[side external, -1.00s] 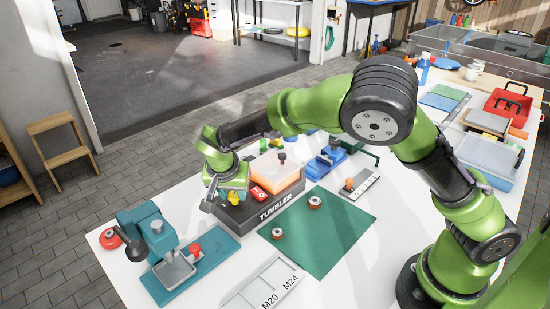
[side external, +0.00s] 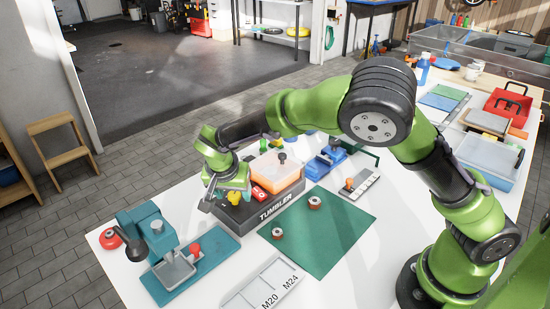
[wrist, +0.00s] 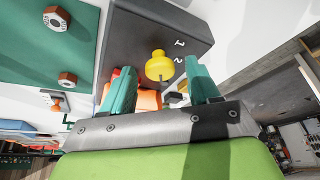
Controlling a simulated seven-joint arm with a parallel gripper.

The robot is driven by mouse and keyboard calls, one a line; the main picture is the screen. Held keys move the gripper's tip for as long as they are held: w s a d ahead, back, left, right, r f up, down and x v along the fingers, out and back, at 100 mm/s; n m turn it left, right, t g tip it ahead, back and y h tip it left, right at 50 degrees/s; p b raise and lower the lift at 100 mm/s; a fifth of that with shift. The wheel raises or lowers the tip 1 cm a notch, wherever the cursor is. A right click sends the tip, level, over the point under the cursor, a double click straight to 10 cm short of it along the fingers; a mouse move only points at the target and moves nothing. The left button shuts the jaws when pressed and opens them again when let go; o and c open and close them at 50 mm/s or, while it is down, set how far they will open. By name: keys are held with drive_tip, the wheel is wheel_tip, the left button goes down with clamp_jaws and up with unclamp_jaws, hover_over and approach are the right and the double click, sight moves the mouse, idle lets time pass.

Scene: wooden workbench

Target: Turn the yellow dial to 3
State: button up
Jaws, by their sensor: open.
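The yellow dial (side external: 234,198) sits on the dark grey TUMBLER base (side external: 262,217), at its left part. In the wrist view the dial (wrist: 159,66) is a round yellow knob with a smaller cap, between and just beyond my teal fingertips. Painted numerals 1 and 2 (wrist: 178,60) show to its right; a 3 is not readable, and the right finger covers part of that area. No clear pointer mark shows on the dial. My gripper (wrist: 162,82) is open, with one finger on each side of the dial; contact cannot be told.
An orange translucent tub (side external: 278,172) and a red part stand on the base beside the dial. A teal press (side external: 160,240) is at the left. A green mat (side external: 325,235) with copper-coloured nuts lies to the right. A labelled M20/M24 tray (side external: 262,288) is in front.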

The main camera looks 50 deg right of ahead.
drive_tip(key=v, duration=1.7)
drive_tip(key=s+d+r+n+t+y, duration=0.2)
drive_tip(key=s+d+n+t+y, duration=0.2)
drive_tip(key=s+d, duration=1.1)
drive_tip(key=shift+s+d+n+t+y, duration=0.25)
drive_tip(key=shift+s+n+y, duration=0.8)
drive_tip(key=shift+s, duration=1.2)
